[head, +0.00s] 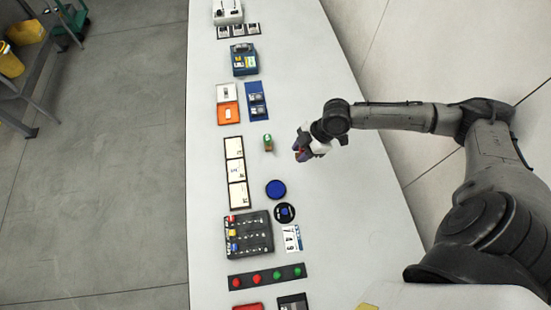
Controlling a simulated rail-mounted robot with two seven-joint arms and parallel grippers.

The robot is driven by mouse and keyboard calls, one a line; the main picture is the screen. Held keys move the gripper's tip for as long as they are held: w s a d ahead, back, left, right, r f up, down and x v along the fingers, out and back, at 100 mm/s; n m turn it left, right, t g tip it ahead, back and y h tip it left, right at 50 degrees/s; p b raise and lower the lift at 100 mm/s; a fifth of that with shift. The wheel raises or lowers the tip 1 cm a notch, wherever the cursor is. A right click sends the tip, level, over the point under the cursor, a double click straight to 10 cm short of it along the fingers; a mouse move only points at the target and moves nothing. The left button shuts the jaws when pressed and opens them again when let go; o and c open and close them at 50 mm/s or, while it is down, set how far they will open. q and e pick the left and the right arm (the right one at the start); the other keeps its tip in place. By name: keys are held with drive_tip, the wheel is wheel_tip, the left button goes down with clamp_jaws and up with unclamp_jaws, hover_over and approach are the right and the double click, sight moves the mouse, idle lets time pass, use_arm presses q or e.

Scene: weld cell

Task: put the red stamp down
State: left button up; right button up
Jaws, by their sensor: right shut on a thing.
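My right gripper (300,149) reaches in from the right over the white table. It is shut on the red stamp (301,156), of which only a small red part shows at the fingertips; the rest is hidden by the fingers. I cannot tell whether the stamp touches the table. A small green stamp-like object (268,142) stands upright just left of the gripper. A strip of white cards in a dark frame (237,173) lies further left. My left gripper is not in view.
A blue round pad (276,189) and a black disc with a blue centre (285,212) lie below the gripper. A dark rack (248,234) and a strip of red and green buttons (267,276) lie nearer. Orange (228,113) and blue (256,100) boxes lie beyond. The table's right side is mostly clear.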

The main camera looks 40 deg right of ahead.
drive_tip(key=w+a+f, duration=0.1)
drive_tip(key=w+f, duration=0.1)
drive_tip(key=w, duration=0.1)
drive_tip(key=w+a+f, duration=0.2)
drive_tip(key=w, duration=0.1)
drive_tip(key=w+a+f, duration=0.2)
drive_tip(key=w, duration=0.1)
drive_tip(key=shift+w+a+f, duration=0.1)
drive_tip(key=shift+w+f, duration=0.05)
drive_tip(key=shift+f, duration=2)
drive_tip(key=shift+f, duration=0.1)
drive_tip(key=o, duration=0.8)
drive_tip(key=shift+c, duration=0.2)
